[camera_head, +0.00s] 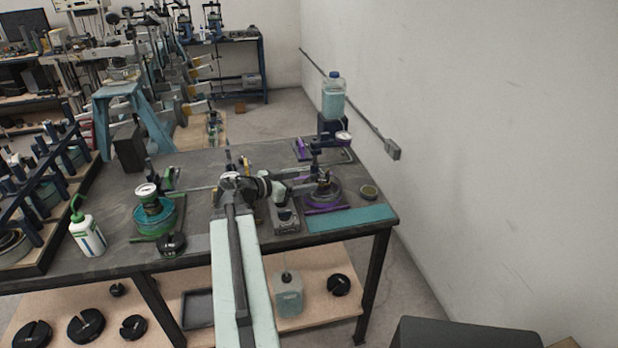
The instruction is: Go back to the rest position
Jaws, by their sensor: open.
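My arm reaches from the bottom of the view over the dark workbench (120,208) and bends to the right at its far end. My gripper (291,187) is open, just left of an apparatus with a round dark base (322,194). The fingers are small in the picture, and I cannot tell whether they touch anything. Nothing is visibly held.
A green-based gauge apparatus (154,217) and a white bottle (87,235) stand left of my arm. A clear jug (333,97) stands at the back right. A teal mat (350,219) lies bare at the front right. Black weights (86,326) sit on the lower shelf.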

